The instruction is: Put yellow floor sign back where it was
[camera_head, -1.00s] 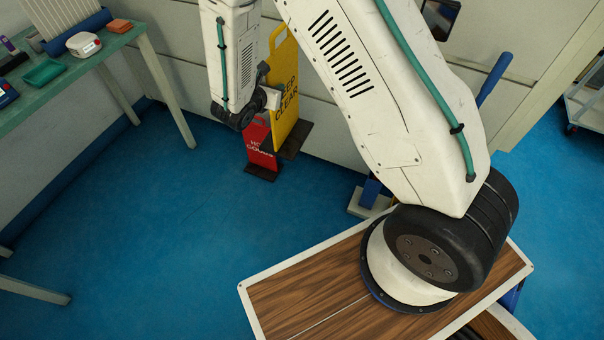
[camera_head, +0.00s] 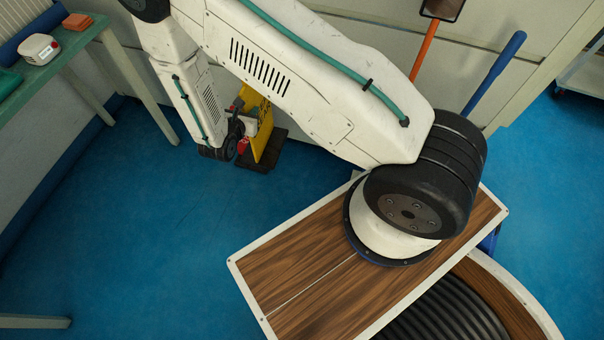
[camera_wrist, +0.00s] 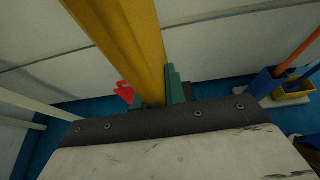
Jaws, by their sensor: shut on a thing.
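The yellow floor sign (camera_head: 269,132) stands near the back wall with its dark base (camera_head: 262,162) at floor level. I cannot tell whether that base touches the floor. My gripper (camera_head: 250,122) is shut on the sign, and my arm hides part of it. In the wrist view the sign (camera_wrist: 122,40) rises as a wide yellow band by the green fingers of my gripper (camera_wrist: 158,92). A bit of the red sign (camera_wrist: 124,92) shows left of the yellow one in the wrist view.
A green bench (camera_head: 55,60) with a white device (camera_head: 39,47) and an orange box (camera_head: 77,21) stands at upper left. Blue (camera_head: 494,72) and orange (camera_head: 424,48) handles lean by the wall. Blue and yellow holders (camera_wrist: 292,92) show at right.

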